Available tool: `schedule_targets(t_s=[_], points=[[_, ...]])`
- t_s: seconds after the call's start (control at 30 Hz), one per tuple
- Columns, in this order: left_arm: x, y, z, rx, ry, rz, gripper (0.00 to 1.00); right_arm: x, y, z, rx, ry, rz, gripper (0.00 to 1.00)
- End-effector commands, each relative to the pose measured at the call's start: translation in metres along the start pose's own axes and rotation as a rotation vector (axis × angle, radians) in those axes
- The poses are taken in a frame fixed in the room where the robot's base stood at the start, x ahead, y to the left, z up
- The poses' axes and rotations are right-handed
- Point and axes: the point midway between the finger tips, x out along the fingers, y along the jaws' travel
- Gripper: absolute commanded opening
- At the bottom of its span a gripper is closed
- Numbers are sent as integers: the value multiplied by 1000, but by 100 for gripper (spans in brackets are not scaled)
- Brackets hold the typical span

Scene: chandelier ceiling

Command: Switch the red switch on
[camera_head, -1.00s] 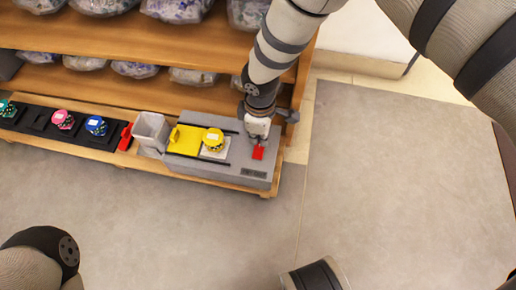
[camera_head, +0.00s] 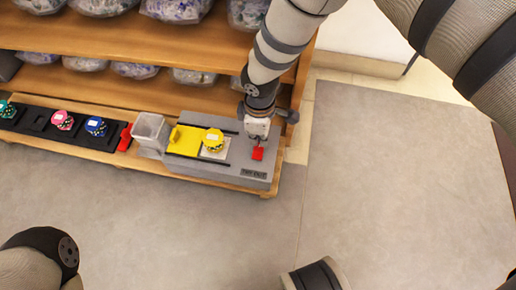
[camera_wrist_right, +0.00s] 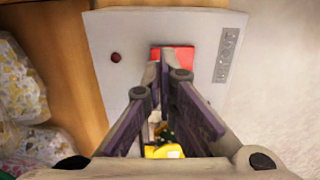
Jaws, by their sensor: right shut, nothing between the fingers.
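The red switch (camera_head: 257,154) is at the right end of the grey machine (camera_head: 226,173) on the low wooden shelf. In the right wrist view, the switch (camera_wrist_right: 184,56) appears just beyond my fingertips, which hide its lower left part. My right gripper (camera_head: 258,141) reaches down over the machine beside the switch. In the wrist view, the right gripper (camera_wrist_right: 159,80) has its fingertips together, with nothing between them. I cannot tell whether they touch the switch. My left gripper is out of view.
A yellow plate (camera_head: 185,140) and a yellow round stack (camera_head: 213,138) are on the machine. A small dark red round part (camera_wrist_right: 116,57) is on its panel. A clear bin (camera_head: 150,131) and a black rack (camera_head: 38,122) stand left. Bagged goods fill upper shelves. The floor is open.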

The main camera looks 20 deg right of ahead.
Motion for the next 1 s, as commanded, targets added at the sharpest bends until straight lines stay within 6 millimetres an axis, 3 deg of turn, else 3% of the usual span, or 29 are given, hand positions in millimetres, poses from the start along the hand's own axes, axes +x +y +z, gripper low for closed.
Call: schedule_targets(t_s=[1.0], points=[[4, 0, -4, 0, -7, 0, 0, 14, 0, 0, 0, -1, -1, 0]])
